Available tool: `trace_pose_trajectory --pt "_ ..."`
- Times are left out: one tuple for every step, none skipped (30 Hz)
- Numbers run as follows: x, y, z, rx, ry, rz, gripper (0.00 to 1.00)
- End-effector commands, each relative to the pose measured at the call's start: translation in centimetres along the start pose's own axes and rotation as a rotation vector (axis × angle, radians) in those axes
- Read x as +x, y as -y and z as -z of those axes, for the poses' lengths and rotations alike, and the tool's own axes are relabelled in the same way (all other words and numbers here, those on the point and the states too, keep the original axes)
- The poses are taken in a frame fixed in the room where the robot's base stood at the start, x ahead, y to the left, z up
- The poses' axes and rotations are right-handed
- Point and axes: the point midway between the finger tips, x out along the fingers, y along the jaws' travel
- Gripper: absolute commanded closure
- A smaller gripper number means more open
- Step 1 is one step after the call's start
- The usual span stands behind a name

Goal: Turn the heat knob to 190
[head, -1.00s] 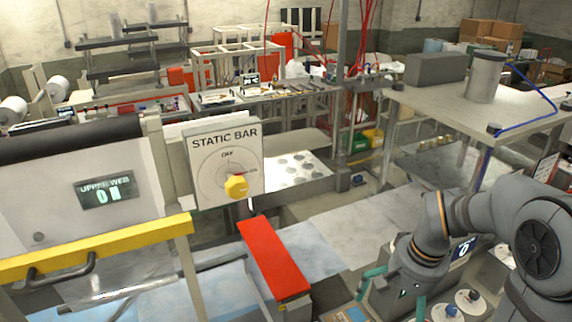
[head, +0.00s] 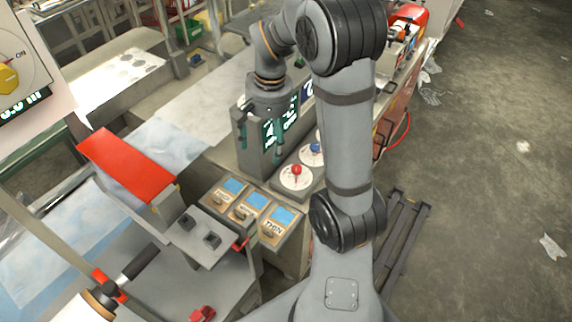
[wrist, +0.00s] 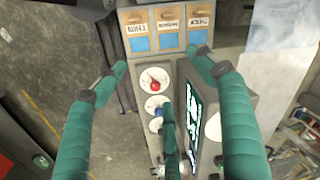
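Two white round dials stand on a grey control box; one has a red knob (head: 296,170), the other a blue knob (head: 315,149). I cannot read which one is the heat knob. In the wrist view the red knob (wrist: 155,86) lies just below the gap between my fingers, with the other dial (wrist: 156,108) below it. A dark display with pale green characters (head: 281,127) stands beside the dials; its reading is unclear. My gripper (head: 260,138), with teal fingers, is above the box near the display. In the wrist view my gripper (wrist: 162,62) is spread open and empty.
Three labelled switches with blue plates (head: 249,206) sit in front of the dials. A red bar (head: 127,163) and a grey box with two black knobs (head: 207,236) are at the left. Open floor (head: 480,150) lies at the right.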

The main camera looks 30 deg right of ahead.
Motion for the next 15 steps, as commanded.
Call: trace_pose_trajectory --pt "4.3 -1.4 2.0 0.051 0.001 -0.014 0.34" --pt "5.3 -2.1 3.1 0.079 0.002 -0.023 0.36" --pt "6.6 -3.1 4.4 0.117 0.003 -0.034 0.38" --pt "7.4 -3.9 5.3 0.144 0.003 -0.043 0.4" --pt "8.1 -4.7 6.1 0.169 0.005 -0.051 0.42" --pt "8.9 -5.7 7.0 0.202 0.007 -0.06 0.44" --pt "9.4 -6.4 7.6 0.223 0.007 -0.067 0.46" --pt "9.9 -7.0 8.1 0.243 0.008 -0.072 0.47" --pt "10.4 -7.8 8.7 0.267 0.009 -0.079 0.5" --pt "10.7 -8.2 9.0 0.282 0.011 -0.082 0.52" --pt "11.0 -8.7 9.3 0.295 0.011 -0.085 0.52" --pt "11.3 -9.1 9.6 0.31 0.013 -0.09 0.52" --pt "11.4 -9.5 9.8 0.32 0.013 -0.092 0.52" --pt "11.5 -9.7 9.9 0.328 0.014 -0.093 0.52" --pt "11.6 -10.0 10.1 0.337 0.014 -0.095 0.52"
